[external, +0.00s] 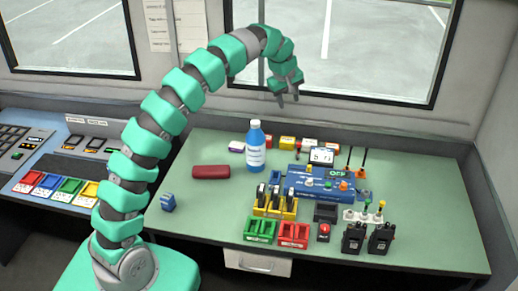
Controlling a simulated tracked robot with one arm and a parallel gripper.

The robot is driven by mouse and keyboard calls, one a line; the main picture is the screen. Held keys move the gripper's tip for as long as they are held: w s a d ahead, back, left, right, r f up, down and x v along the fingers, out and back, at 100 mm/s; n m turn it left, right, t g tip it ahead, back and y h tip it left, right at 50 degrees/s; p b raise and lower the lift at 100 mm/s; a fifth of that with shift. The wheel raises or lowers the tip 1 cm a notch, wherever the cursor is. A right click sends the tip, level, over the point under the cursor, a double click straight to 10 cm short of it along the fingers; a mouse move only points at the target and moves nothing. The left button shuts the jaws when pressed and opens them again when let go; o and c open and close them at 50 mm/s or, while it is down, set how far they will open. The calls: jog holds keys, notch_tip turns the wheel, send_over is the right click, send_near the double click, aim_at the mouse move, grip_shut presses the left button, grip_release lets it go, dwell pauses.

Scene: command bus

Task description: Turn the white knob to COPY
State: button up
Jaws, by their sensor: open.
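A blue control box (322,190) lies on the green table, right of the middle. A small pale knob (309,183) seems to stand on its top, left of an orange knob (344,186); where the pale knob points and its label are too small to read. Green lettering (336,174) shows at the back of the box, too small to read surely. My gripper (288,98) is open and empty, fingers pointing down, high above the back of the table and well apart from the box.
A red case (211,172) lies further left. Yellow (275,207), green (260,230) and red (293,234) holders stand in front, with two black radios (353,238) at right. The table's left front is mostly clear.

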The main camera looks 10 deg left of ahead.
aim_at(310, 180)
jog(key=s+d+f+n+g+y, duration=0.1)
jog(key=s+d+f+g, duration=0.1)
jog(key=s+d+f, duration=0.4)
jog(key=s+d+f+n+g, duration=0.1)
jog(key=d+f, duration=0.3)
jog(key=f, duration=0.3)
notch_tip(310, 180, down, 14)
jog(key=shift+s+d+p, duration=0.1)
jog(key=shift+p, duration=0.35)
grip_shut()
